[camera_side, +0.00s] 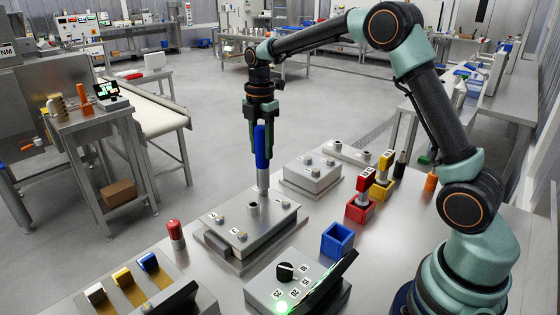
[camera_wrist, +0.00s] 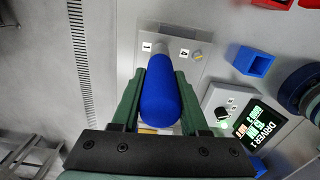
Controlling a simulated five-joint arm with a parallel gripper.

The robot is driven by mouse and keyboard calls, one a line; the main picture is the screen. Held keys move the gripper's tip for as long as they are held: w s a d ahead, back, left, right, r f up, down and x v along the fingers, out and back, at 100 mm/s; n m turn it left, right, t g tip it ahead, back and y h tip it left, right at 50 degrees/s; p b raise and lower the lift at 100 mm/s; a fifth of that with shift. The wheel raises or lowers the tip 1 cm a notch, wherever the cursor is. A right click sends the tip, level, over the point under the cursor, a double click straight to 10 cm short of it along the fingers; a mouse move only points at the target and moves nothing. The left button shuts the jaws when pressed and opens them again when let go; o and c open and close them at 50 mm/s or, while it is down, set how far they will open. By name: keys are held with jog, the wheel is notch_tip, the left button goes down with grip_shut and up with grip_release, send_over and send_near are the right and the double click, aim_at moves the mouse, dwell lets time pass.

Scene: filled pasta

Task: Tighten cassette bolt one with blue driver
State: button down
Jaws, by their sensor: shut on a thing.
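My gripper (camera_side: 261,122) is shut on the blue driver (camera_side: 262,158) and holds it upright, shaft down. In the wrist view the blue handle (camera_wrist: 161,92) lies between my green fingers (camera_wrist: 158,78). The cassette (camera_side: 267,226) is a grey metal block with a top plate, small labels and bolts, and a short post. The driver's lower end appears at the plate's far edge; I cannot tell whether it touches a bolt. In the wrist view the handle hides part of the cassette (camera_wrist: 206,40), with a bolt (camera_wrist: 198,54) and two labels visible.
The blue holder (camera_side: 338,241) stands empty right of the cassette. A dial box (camera_side: 290,285) with lit green lamp and screen (camera_wrist: 262,124) is in front. A second bolted block (camera_side: 312,176) stands behind.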

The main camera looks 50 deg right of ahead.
aim_at(261, 127)
jog(key=shift+f, duration=0.95)
dwell(2.1)
jog(key=shift+r, duration=2.5)
